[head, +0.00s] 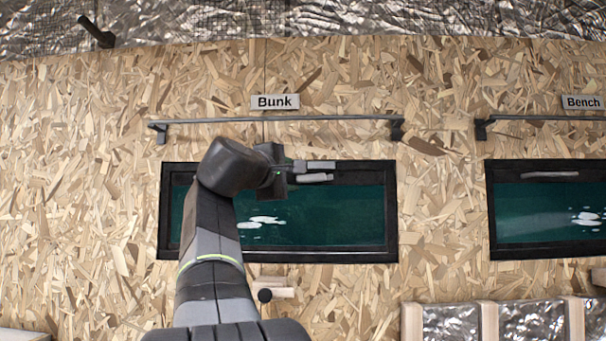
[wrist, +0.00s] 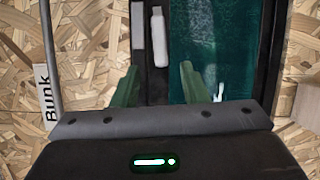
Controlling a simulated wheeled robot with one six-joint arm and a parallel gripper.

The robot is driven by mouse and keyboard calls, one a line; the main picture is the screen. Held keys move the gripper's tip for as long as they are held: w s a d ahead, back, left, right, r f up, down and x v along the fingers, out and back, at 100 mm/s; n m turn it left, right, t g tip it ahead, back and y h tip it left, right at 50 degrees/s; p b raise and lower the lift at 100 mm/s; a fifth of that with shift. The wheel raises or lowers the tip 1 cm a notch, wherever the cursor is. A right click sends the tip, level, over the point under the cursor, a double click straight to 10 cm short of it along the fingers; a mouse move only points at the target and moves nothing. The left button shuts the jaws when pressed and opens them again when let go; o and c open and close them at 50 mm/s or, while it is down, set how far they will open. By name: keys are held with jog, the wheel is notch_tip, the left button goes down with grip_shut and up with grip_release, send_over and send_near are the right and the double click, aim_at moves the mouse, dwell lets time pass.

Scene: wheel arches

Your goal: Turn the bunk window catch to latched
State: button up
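The bunk window (head: 330,225) is a dark-framed pane under the "Bunk" label (head: 275,102). Its catch (head: 313,178) is a pale grey bar near the top edge, lying along the window's long side. A second pale piece (head: 321,164) sits on the frame just above it. In the wrist view the catch (wrist: 160,38) lies ahead of my gripper (wrist: 158,84), in line with the gap between its fingers. The fingers are apart with nothing between them. In the head view my gripper (head: 284,172) is at the catch's left, partly hidden by my arm.
A grey rail (head: 300,119) runs above the bunk window. The bench window (head: 548,215), with its own pale bar (head: 550,174), is at the right. Pegs (head: 265,295) and wooden slats (head: 488,320) stand out below. A dark peg (head: 97,32) is at the upper left.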

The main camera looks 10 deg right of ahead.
aim_at(305, 178)
jog(key=p+x, duration=0.2)
jog(key=x, duration=0.5)
jog(key=shift+w+d, duration=0.15)
jog(key=shift+w, duration=0.1)
grip_shut()
